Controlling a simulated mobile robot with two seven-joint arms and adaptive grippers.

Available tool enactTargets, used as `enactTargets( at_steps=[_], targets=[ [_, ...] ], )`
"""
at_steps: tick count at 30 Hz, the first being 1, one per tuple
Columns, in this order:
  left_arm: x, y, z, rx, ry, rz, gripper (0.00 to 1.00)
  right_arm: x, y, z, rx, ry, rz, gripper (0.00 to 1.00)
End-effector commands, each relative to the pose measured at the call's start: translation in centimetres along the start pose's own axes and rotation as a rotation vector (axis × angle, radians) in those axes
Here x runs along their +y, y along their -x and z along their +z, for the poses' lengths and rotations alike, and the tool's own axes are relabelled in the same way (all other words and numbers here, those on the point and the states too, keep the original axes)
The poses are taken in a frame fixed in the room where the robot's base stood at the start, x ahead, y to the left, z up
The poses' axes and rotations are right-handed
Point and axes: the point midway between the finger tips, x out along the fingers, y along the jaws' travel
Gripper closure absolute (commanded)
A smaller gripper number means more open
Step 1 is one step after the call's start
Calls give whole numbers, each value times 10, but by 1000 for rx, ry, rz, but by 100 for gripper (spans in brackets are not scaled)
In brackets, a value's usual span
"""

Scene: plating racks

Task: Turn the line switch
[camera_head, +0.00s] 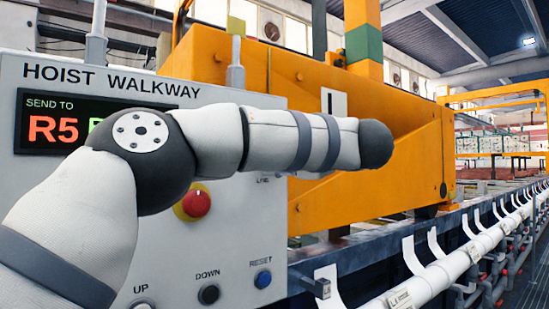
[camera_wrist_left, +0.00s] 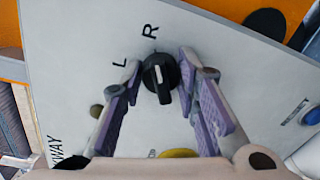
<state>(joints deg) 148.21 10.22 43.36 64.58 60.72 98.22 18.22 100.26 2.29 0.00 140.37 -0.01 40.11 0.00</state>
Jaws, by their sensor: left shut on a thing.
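The line switch (camera_wrist_left: 160,77) is a black round knob with a short white mark, on the light grey panel in the left wrist view. The letters L and R stand beside it, R just above the knob and L to its upper left. My left gripper (camera_wrist_left: 159,84) is shut on the knob, with a purple-padded finger on each side. In the head view my left arm crosses in front of the panel and hides the switch and the gripper. My right gripper is in neither view.
The HOIST WALKWAY panel (camera_head: 238,235) carries a red stop button (camera_head: 196,203), a black DOWN button (camera_head: 209,294) and a blue RESET button (camera_head: 263,279). Its display (camera_head: 52,128) reads SEND TO R5, partly covered by my arm. An orange hoist (camera_head: 400,190) stands behind.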

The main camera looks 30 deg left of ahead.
Motion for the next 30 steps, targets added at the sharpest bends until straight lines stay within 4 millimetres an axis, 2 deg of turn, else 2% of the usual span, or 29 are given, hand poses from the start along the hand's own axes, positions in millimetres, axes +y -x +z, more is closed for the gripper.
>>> enactTargets(
  at_steps=[5, 6, 8, 16, 19, 30],
  targets=[
    [1, 0, 0, -1, 0, 2, 99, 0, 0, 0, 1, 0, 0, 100],
    [1, 0, 0, -1, 0, 2, 65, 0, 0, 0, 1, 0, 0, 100],
    [1, 0, 0, -1, 0, 1, 51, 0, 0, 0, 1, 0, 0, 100],
    [0, 0, 0, 0, 1, 1, 51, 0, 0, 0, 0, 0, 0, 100],
    [0, 8, 1, -3, 1, 1, 51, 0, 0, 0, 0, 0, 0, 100],
    [0, 100, 0, -3, 1, 2, 51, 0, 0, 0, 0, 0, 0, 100]
  ],
)
